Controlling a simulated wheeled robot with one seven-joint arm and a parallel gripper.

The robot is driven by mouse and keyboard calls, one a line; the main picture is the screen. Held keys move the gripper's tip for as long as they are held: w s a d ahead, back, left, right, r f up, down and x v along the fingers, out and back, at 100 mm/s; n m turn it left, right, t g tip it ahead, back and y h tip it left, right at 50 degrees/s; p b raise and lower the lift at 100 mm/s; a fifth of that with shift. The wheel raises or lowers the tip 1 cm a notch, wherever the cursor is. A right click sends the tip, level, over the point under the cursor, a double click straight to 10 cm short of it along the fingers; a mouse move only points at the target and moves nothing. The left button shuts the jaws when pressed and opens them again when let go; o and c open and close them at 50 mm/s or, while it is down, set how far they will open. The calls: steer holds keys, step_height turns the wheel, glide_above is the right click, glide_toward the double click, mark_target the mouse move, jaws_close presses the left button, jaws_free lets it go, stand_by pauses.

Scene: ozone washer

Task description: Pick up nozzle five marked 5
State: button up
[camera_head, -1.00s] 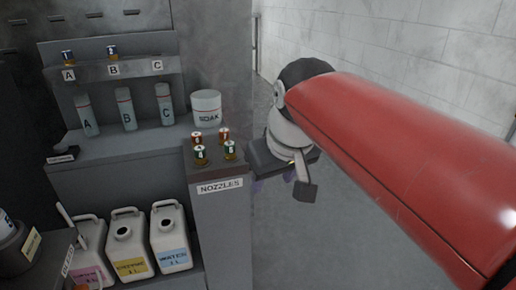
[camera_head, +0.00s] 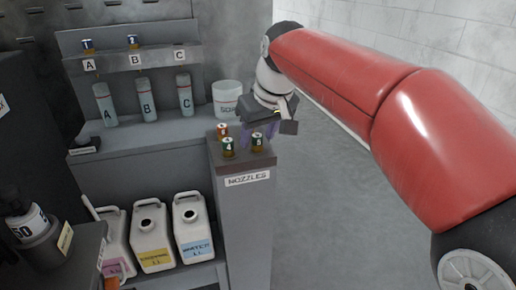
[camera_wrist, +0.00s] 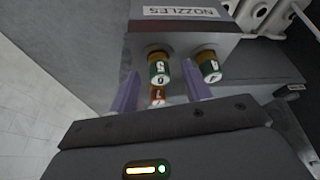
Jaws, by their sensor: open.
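Nozzle five, a green and gold cylinder marked 5 (camera_head: 258,143), stands at the front right of the nozzle stand (camera_head: 245,200). It also shows in the wrist view (camera_wrist: 159,70), upside down in the picture. My gripper (camera_head: 261,131) is open, with purple fingers, over the back right of the stand. In the wrist view, nozzle five lies between the fingertips (camera_wrist: 160,80); whether they are level with it I cannot tell. A red-banded nozzle (camera_wrist: 157,95) shows just behind it, also between the fingers. In the head view my gripper hides that one.
Green nozzle 4 (camera_head: 228,147) stands left of nozzle five, with a red-banded nozzle (camera_head: 222,131) behind it. A white tub (camera_head: 226,97) stands behind the stand. A shelf with bottles A, B and C is to the left. Open floor (camera_head: 340,220) lies right.

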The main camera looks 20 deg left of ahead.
steer(key=shift+w+a+f, duration=0.2)
steer(key=shift+f, duration=0.45)
jaws_close()
steer(key=shift+r, duration=0.1)
